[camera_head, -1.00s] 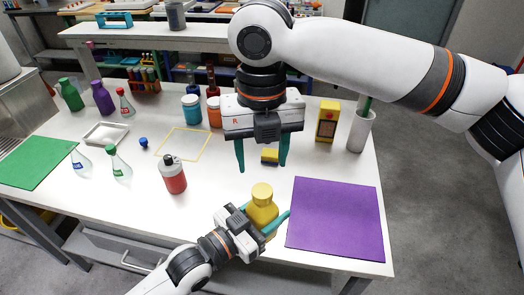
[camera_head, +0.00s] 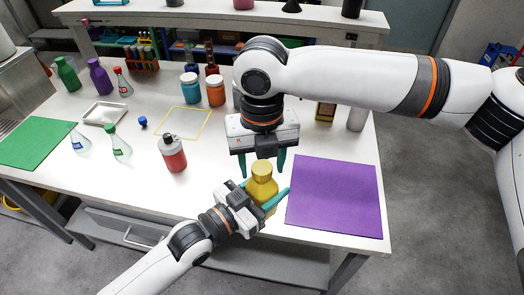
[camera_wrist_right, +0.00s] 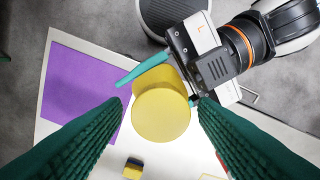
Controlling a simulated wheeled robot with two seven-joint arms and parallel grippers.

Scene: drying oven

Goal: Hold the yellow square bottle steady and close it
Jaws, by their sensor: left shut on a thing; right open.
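The yellow square bottle (camera_head: 263,188) stands near the table's front edge, left of the purple mat, with a yellow cap on its top. My left gripper (camera_head: 264,199) is shut on the bottle's body from the front left. My right gripper (camera_head: 263,166) points down, open, with its fingers behind and around the cap in the head view. In the right wrist view the round yellow cap (camera_wrist_right: 161,116) lies between the two green fingers, with gaps on both sides. Whether the cap is fully seated cannot be told.
The purple mat (camera_head: 333,196) lies to the right. A red bottle (camera_head: 173,154) stands to the left, with flasks beyond it. A yellow and dark block (camera_wrist_right: 133,168) lies on the table behind the bottle. Cyan and orange jars stand farther back.

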